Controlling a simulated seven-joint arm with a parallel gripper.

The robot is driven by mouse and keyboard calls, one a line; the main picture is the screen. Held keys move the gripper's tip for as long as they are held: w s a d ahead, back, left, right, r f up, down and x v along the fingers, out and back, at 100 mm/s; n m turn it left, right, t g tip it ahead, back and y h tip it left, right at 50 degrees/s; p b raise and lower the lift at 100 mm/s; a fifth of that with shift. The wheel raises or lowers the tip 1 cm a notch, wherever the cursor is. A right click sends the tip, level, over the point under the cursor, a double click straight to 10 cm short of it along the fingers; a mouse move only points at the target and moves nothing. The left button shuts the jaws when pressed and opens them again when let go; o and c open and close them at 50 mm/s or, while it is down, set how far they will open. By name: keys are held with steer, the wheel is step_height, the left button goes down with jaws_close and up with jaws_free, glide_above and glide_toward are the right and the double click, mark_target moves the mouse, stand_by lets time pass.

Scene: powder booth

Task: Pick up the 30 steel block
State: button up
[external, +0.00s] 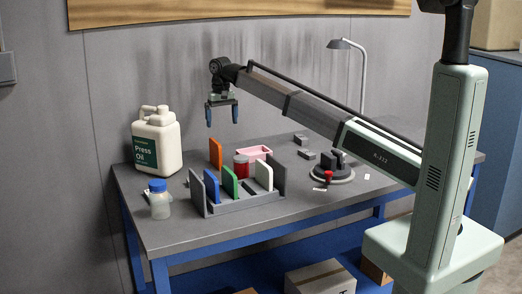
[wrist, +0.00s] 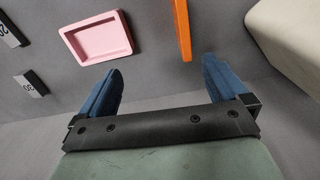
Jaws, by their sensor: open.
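The 30 steel block (wrist: 30,84) lies at the left of the wrist view, a small dark block with a pale label. A similar block labelled 20 (wrist: 9,32) lies above it at the left edge. In the external view two small grey blocks lie on the right half of the table. Their labels are too small to read there, but by the layout the farther one (external: 301,139) looks like the 30. My gripper (external: 222,114) is open and empty, high above the back of the table, left of the blocks. Its blue fingers (wrist: 162,70) show apart in the wrist view.
A pink tray (wrist: 98,38) lies between the fingers and the blocks. An orange panel (external: 215,153) stands near a rack (external: 240,204) of coloured plates. A Press Oil jug (external: 157,143) stands left. A round dark fixture (external: 336,175) and a lamp (external: 346,44) are right.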

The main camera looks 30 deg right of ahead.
steer(key=w+d+m, duration=0.2)
steer(key=w+d, duration=0.1)
steer(key=d, duration=0.7)
steer(key=w+d+m, duration=0.1)
steer(key=w+d, duration=0.2)
steer(key=d, duration=0.8)
glide_above(301, 136)
steer(key=f+n, duration=0.3)
steer(key=n, duration=0.4)
steer(key=f+n, duration=0.3)
steer(key=n, duration=0.3)
steer(key=s+f+n, duration=0.1)
steer(key=f+n, duration=0.2)
steer(key=n, duration=0.4)
steer(key=shift+d+f+n, duration=0.1)
steer(key=shift+f+n, duration=0.2)
steer(key=shift+w+f, duration=0.15)
steer(key=shift+f, duration=1.25)
steer(key=shift+w+f, duration=0.1)
steer(key=shift+f, duration=1.25)
steer(key=shift+c, duration=0.2)
steer(key=shift+a, duration=0.2)
steer(key=c, duration=1.1)
